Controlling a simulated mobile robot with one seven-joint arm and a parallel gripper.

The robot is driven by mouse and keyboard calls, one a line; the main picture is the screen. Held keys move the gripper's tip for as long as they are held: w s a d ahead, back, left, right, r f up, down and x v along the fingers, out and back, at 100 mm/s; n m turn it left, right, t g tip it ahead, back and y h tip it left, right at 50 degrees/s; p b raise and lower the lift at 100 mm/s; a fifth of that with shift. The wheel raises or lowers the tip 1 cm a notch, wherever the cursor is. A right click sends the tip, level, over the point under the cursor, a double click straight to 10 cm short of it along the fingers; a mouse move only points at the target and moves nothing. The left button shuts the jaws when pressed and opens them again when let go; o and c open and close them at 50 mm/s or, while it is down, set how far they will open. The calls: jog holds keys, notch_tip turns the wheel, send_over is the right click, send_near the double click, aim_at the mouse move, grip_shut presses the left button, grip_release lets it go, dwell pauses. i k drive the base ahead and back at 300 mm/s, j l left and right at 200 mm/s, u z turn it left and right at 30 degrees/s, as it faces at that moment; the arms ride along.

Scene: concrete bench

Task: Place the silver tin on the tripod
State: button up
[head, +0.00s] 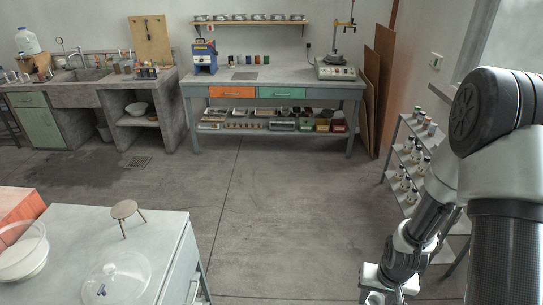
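A small tripod (125,210) with a round, flat, brownish top and thin legs stands near the back of the pale bench at the lower left. Its top looks bare. I cannot single out the silver tin; several small silvery vessels (240,17) sit on the far wall shelf, too small to identify. My gripper (378,297) hangs at the bottom right, cut off by the frame edge, far to the right of the tripod. Its fingers are not clear, so I cannot tell whether it is open, shut or holding something.
The pale bench (75,222) also bears a clear domed glass piece (118,272) and a glass bowl (22,262). A grey rack of small bottles (386,178) stands beside my arm. A workbench (272,88) lines the far wall. The concrete floor (290,205) between is open.

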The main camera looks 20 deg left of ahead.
aim_at(123, 209)
jog(key=i+u, duration=0.3)
jog(key=u, duration=0.15)
jog(key=i+u, duration=0.25)
jog(key=u, duration=0.2)
jog(key=i+l+u, duration=0.15)
jog(key=i+u, duration=0.15)
jog(key=u, duration=0.15)
jog(key=i+l+u, duration=0.2)
jog(key=u, duration=0.3)
jog(key=i+l+u, duration=0.2)
jog(key=l+u, duration=0.25)
jog(key=i+l+u, duration=0.15)
jog(key=l+u, duration=0.15)
jog(key=u, duration=0.15)
jog(key=i+l+u, duration=0.15)
jog(key=l+u, duration=0.3)
jog(key=i+l+u, duration=0.1)
jog(key=l+u, duration=0.5)
jog(key=l, duration=0.2)
